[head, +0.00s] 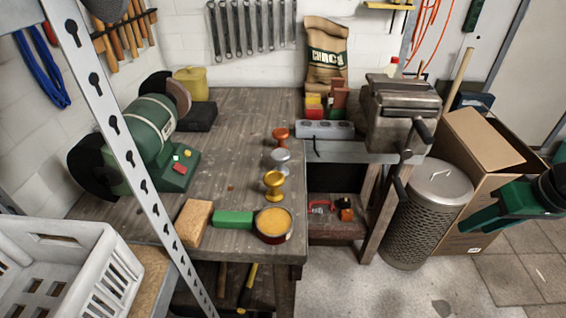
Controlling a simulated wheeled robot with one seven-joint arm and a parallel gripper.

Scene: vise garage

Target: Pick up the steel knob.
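The steel knob (281,160) is silver-grey and stands on the wooden workbench (240,115), near its right edge. A copper-orange knob (281,137) stands just behind it, and a brass-yellow knob (273,184) just in front of it. The three form a short row and the steel one is in the middle. My gripper (474,222), green and dark, is at the right side of the picture, out over the floor and well away from the knobs. I cannot make out the gap between its fingers.
A round tin (273,225), a green block (233,219) and a tan block (193,222) lie at the bench's front. A vise (400,112), a perforated bin (428,215) and a cardboard box (482,150) stand between the knobs and my gripper. A bench grinder (150,130) is left.

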